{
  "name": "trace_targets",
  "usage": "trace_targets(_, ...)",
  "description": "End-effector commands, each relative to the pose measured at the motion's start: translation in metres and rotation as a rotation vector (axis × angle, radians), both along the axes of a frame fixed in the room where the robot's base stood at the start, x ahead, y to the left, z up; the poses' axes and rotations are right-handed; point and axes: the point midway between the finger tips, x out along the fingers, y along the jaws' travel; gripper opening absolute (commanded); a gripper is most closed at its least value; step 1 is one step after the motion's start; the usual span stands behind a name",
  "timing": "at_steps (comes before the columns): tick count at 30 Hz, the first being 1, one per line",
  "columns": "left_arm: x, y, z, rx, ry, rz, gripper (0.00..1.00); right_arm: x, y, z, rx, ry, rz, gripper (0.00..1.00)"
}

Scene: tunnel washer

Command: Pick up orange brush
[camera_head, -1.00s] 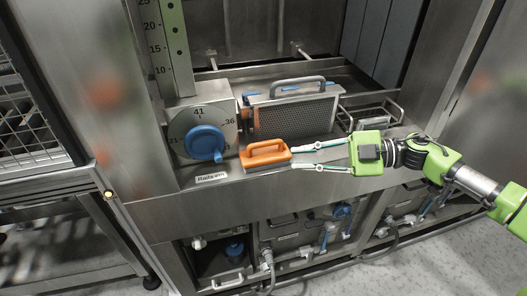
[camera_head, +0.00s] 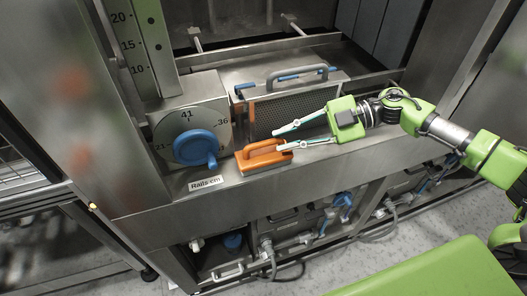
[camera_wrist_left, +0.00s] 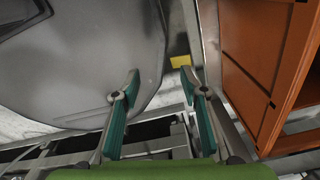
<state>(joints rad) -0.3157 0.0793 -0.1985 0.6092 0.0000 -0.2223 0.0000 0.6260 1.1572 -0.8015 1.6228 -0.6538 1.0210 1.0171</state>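The orange brush (camera_head: 262,160), a block with a loop handle on top, rests on the steel ledge (camera_head: 330,160) in the head view, right of the blue knob. My right gripper (camera_head: 279,140) is open, its two thin fingers pointing left. Its fingertips are at the upper right of the brush, the lower one close to the handle's right end. I cannot tell whether it touches. Nothing shows between the fingers. My left gripper (camera_wrist_left: 160,82) shows only in the left wrist view, with its fingers apart and empty. The brush is not in that view.
A dial with a blue knob (camera_head: 196,148) stands left of the brush. A perforated metal box (camera_head: 300,108) with a handle stands behind it. The ledge's front edge is close to the brush. An orange cabinet (camera_wrist_left: 262,50) stands at right in the left wrist view.

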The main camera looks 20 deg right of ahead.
Motion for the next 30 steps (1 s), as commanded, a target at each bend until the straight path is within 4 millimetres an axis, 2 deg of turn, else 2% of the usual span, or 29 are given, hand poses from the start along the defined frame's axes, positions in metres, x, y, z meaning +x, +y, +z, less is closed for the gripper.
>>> trace_targets(5,0.006,0.0,0.005,-0.001,-0.009,-0.001,0.4,0.003,0.012,-0.003,0.0,-0.001,0.0,0.16)
trace_targets(12,0.032,-0.003,0.026,-0.005,-0.047,-0.001,0.4,0.009,0.044,-0.007,0.002,-0.001,0.002,0.16)
trace_targets(17,0.03,-0.003,0.028,-0.005,-0.044,-0.002,0.4,0.012,0.058,-0.016,0.001,0.0,-0.001,0.16)
trace_targets(24,0.021,-0.002,0.026,-0.003,-0.03,-0.002,0.4,0.012,0.06,-0.018,0.0,0.0,-0.001,0.16)
trace_targets(26,0.019,-0.002,0.026,-0.004,-0.027,-0.002,0.4,0.012,0.06,-0.018,0.0,0.0,-0.001,0.03)
trace_targets(27,0.018,-0.002,0.026,-0.003,-0.026,-0.002,0.4,0.012,0.06,-0.018,-0.001,0.0,-0.001,0.0)
trace_targets(30,0.018,-0.002,0.026,-0.003,-0.025,-0.003,0.4,0.012,0.06,-0.018,0.0,-0.001,-0.001,0.0)
